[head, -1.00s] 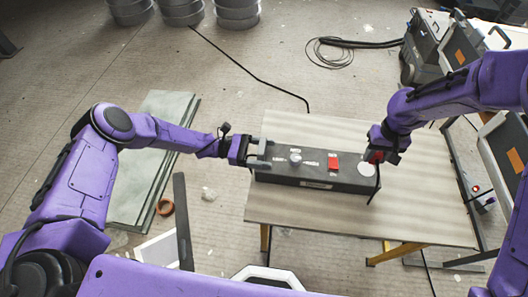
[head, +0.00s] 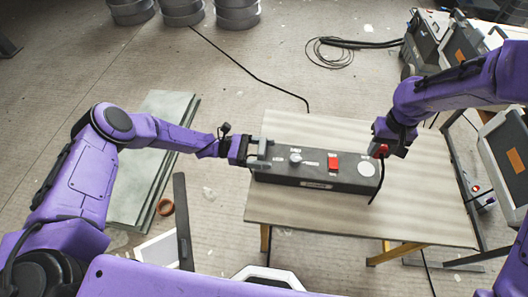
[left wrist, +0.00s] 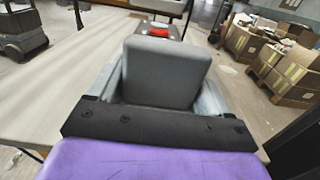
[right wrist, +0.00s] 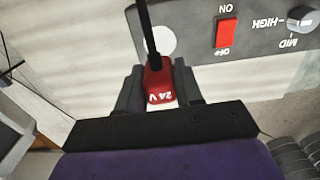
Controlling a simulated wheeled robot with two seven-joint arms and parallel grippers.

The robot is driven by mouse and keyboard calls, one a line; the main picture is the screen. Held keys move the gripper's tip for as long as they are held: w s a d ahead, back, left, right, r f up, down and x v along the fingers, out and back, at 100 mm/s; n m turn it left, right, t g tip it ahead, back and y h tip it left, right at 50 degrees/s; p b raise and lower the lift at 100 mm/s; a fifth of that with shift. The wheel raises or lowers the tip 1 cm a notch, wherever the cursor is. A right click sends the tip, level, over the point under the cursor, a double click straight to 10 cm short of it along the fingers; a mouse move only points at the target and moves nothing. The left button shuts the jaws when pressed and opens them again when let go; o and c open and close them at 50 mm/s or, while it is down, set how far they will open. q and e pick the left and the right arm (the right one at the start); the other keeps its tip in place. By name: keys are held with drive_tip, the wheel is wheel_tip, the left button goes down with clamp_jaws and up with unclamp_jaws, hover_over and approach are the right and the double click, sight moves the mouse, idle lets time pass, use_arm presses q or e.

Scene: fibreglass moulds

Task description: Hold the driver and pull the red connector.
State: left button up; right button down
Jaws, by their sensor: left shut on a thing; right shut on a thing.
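The driver is a long dark grey box (head: 318,182) on the table, with a knob (head: 295,158), a red switch (head: 333,162) and a pale round spot (head: 366,169) on its top. My left gripper (head: 262,158) is shut on the left end of the driver; its jaws also show around the grey end in the left wrist view (left wrist: 160,75). My right gripper (right wrist: 158,88) is shut on the red connector (right wrist: 158,82), marked 24 V, with a black cable (right wrist: 147,28) running from it. In the head view the connector (head: 379,149) is above the driver's right end.
The wooden table (head: 290,220) has bare room in front of and behind the driver. Grey cases (head: 425,40) stand at the back right. Cardboard boxes (left wrist: 285,60) show in the left wrist view. A cable coil lies on the floor (head: 340,50).

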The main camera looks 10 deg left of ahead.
drive_tip(key=shift+r, duration=1.65)
use_arm(q)
drive_tip(key=o, duration=1.8)
drive_tip(key=a, duration=1.2)
